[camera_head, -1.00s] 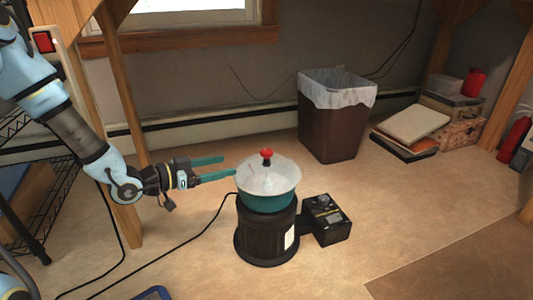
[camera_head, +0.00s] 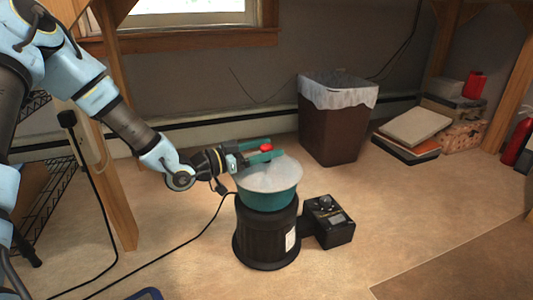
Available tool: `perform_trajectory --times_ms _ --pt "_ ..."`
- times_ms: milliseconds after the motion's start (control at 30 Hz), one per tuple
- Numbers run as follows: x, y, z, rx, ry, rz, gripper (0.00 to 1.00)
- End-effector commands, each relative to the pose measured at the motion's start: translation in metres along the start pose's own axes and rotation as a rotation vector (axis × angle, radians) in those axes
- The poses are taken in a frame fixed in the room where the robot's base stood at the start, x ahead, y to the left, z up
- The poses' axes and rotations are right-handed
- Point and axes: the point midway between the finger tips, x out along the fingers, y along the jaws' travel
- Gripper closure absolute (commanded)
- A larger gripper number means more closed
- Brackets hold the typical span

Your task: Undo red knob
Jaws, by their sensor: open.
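The red knob (camera_head: 266,149) stands at the top centre of a teal bowl-shaped machine (camera_head: 267,196) with a pale, translucent cover. The machine sits on a black ribbed base (camera_head: 266,239). My gripper (camera_head: 273,151) reaches in from the left with its two teal fingers open. The fingers lie on either side of the knob, one behind and one in front. The knob's top shows between and above them; its lower part is hidden by the front finger. I cannot tell whether either finger touches it.
A black control box (camera_head: 328,222) with a dial stands right of the base. A lined trash bin (camera_head: 333,125) is behind it. Books (camera_head: 413,128) and boxes lie at the back right. A wooden post (camera_head: 112,180) and a black cable are at the left.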

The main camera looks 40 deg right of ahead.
Motion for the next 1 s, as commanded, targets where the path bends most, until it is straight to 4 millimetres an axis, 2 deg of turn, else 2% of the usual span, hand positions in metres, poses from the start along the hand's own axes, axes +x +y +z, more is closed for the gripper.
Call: perform_trajectory --times_ms 300,900,1000 --pt "0.0019 0.0002 -0.0005 0.000 0.000 0.000 0.28" --pt "0.0015 0.0003 -0.0001 0.000 -0.001 0.000 0.96" --pt "0.0015 0.0003 -0.0001 0.000 -0.001 0.001 1.00"
